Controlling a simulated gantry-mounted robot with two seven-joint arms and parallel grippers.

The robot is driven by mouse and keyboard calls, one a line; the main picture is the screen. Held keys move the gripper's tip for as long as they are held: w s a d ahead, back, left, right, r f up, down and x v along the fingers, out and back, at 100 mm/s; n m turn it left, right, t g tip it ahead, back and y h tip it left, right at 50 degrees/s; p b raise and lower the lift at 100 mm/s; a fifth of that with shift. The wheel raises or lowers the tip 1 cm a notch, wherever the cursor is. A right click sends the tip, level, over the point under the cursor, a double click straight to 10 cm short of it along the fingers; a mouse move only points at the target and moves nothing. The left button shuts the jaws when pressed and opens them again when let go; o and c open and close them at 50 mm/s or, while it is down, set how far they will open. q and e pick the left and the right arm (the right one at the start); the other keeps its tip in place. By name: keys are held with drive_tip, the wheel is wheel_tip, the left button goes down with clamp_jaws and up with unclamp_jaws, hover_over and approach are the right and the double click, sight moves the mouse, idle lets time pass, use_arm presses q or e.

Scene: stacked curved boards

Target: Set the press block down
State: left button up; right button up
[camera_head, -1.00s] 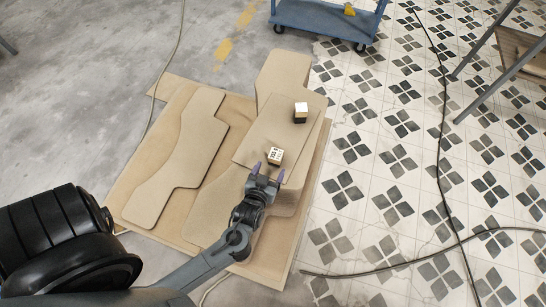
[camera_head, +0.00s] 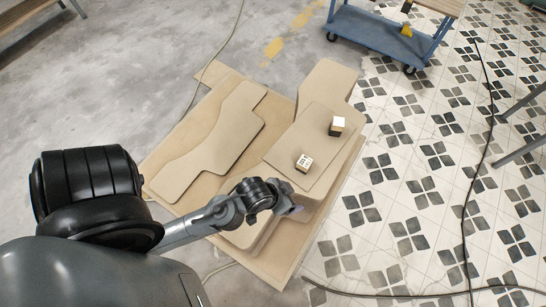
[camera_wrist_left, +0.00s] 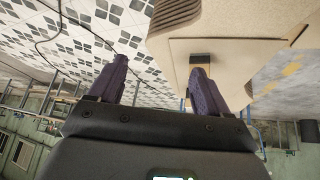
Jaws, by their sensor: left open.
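Two small blocks sit on the thin flat sheet (camera_head: 285,152) on top of the stacked curved boards (camera_head: 331,80). The nearer block (camera_head: 304,162) is pale with dark printed marks. The farther block (camera_head: 337,126) has a white top and brownish sides. I cannot tell which is the press block. My left gripper (camera_head: 295,210) is over the near right side of the stack, apart from both blocks. In the left wrist view its purple fingers (camera_wrist_left: 158,88) are spread with nothing between them. A dark block (camera_wrist_left: 202,58) lies beyond one finger there, partly hidden. My right gripper is out of view.
Another curved board (camera_head: 215,142) lies left of the stack on a larger tan base sheet (camera_head: 272,270). A blue cart (camera_head: 380,35) stands at the back. Dark cables (camera_head: 468,200) cross the tiled floor at right. Concrete floor at left is mostly clear.

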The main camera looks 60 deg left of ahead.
use_arm(q)
drive_tip(key=s+r+m+g, duration=0.2)
drive_tip(key=s+r, duration=0.1)
drive_tip(key=s, duration=0.2)
drive_tip(key=shift+s+a+r+g, duration=0.2)
drive_tip(key=shift+a+g, duration=0.1)
drive_tip(key=shift+g, duration=0.1)
wheel_tip(320, 180, up, 43)
drive_tip(key=p, duration=4.3)
drive_tip(key=shift+r, duration=0.1)
